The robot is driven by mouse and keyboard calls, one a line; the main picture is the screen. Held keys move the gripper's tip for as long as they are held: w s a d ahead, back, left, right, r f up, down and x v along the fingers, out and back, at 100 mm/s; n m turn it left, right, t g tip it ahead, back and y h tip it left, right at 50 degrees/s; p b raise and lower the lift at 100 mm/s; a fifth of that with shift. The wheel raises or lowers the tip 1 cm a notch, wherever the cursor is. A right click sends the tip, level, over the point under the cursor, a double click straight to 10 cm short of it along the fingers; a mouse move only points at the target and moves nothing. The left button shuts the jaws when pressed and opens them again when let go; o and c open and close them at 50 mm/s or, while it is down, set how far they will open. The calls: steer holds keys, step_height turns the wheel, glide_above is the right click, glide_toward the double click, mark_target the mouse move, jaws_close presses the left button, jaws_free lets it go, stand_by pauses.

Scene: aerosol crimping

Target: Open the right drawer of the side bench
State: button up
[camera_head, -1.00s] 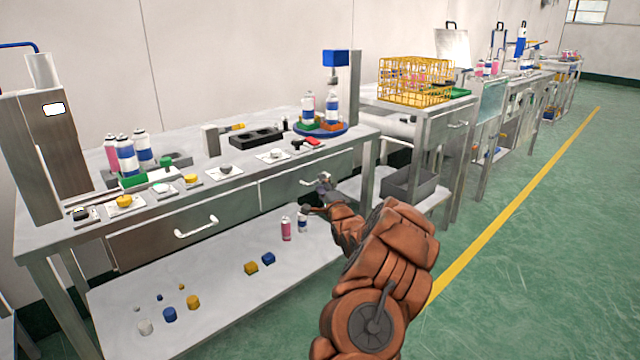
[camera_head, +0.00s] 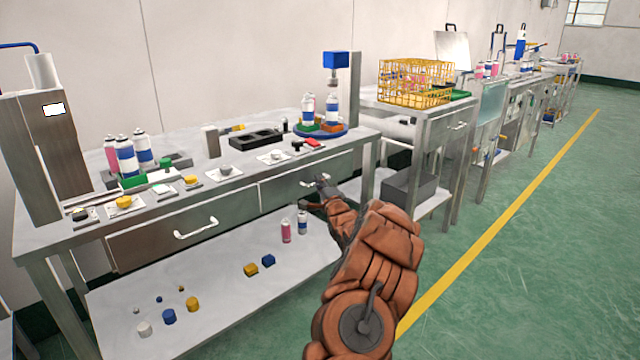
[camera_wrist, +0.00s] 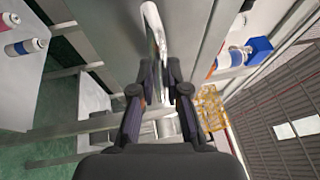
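The side bench (camera_head: 215,192) has two drawer fronts under its top. The right drawer (camera_head: 285,190) looks closed, flush with the bench. Its silver bar handle (camera_wrist: 154,28) runs down the upper middle of the wrist view. My gripper (camera_head: 318,184) is at the right drawer's handle in the head view and partly covers it. In the wrist view my gripper's two dark fingers (camera_wrist: 160,72) are apart, one on each side of the handle's near end. I cannot tell whether either finger touches it.
The left drawer (camera_head: 150,238) also looks closed, with a white handle (camera_head: 196,228). Cans and small parts stand on the bench top. A pink can (camera_head: 286,232) and several caps stand on the lower shelf. A grey bin (camera_head: 408,186) is to the right. Green floor is clear at right.

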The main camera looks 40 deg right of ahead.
jaws_close()
steer(key=shift+s, duration=0.15)
